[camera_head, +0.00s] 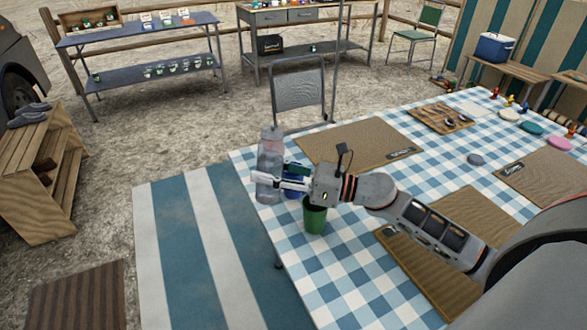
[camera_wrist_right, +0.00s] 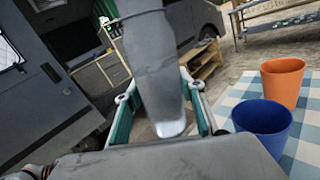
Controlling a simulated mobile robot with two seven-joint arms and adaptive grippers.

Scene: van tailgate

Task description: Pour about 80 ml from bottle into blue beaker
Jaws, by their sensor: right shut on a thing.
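The bottle (camera_head: 270,152), grey and translucent, stands about upright at the near left corner of the checked table. My right gripper (camera_head: 275,176) is shut on it. In the right wrist view the bottle (camera_wrist_right: 152,65) rises between the teal fingers. The blue beaker (camera_head: 293,187) is mostly hidden behind the gripper in the head view. In the right wrist view the blue beaker (camera_wrist_right: 262,127) stands upright to the right of the bottle, apart from it. I cannot tell the liquid levels. My left gripper is not in view.
A green beaker (camera_head: 315,216) stands below my right wrist in the head view. An orange beaker (camera_wrist_right: 283,82) is beside the blue one in the wrist view. Woven placemats (camera_head: 358,144) and a wooden board (camera_head: 440,117) lie on the table. A folding chair (camera_head: 299,90) stands behind.

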